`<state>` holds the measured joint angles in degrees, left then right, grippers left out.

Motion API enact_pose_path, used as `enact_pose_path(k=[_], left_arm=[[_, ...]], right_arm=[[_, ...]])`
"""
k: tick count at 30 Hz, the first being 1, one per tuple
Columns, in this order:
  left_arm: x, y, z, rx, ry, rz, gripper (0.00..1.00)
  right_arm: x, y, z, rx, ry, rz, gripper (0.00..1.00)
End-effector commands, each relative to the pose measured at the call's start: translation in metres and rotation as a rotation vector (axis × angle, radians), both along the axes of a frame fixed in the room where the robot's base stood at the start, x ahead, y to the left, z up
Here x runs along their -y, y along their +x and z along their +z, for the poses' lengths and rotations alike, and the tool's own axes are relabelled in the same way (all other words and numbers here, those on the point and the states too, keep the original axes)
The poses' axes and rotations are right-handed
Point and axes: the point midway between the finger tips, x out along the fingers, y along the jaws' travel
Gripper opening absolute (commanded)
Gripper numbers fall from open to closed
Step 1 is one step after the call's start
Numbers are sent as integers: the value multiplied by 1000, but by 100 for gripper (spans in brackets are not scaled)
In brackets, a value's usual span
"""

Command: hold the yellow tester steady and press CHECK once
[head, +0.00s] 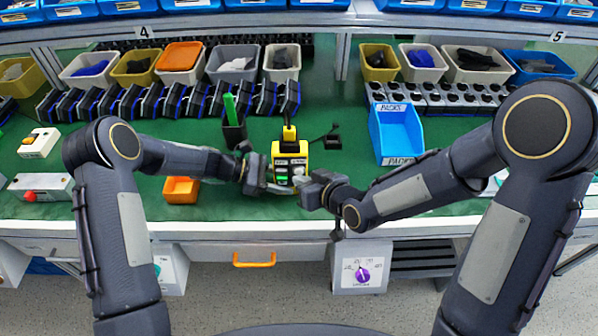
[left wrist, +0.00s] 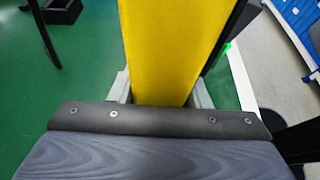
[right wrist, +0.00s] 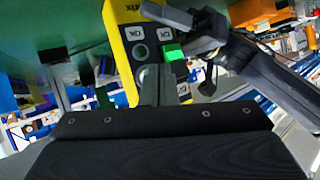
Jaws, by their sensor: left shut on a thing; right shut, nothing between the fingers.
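The yellow tester (head: 291,149) stands upright at the front middle of the green bench, with dark and green parts on its face. My left gripper (head: 272,181) is shut on its sides; its yellow body fills the middle of the left wrist view (left wrist: 175,45). My right gripper (head: 312,188) is shut and empty, right in front of the tester's lower face. The labels are too small to read surely.
A black cup with a green stick (head: 232,125) stands left of the tester, an orange tray (head: 181,190) at the front left. A blue PACKS bin (head: 397,133) stands to the right. A knob panel (head: 362,268) hangs below the bench edge.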

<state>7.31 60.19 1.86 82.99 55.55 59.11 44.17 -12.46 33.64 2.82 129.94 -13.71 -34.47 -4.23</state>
Motion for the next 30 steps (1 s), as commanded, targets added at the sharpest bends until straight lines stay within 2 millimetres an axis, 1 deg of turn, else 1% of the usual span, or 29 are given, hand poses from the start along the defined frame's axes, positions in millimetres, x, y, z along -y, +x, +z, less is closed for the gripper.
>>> enact_pose_path(k=[21,30], left_arm=[[0,0,0,0,0,-1,20],[0,-1,0,0,0,-1,20]], right_arm=[[0,9,0,0,0,0,0],[0,8,0,1,1,0,0]])
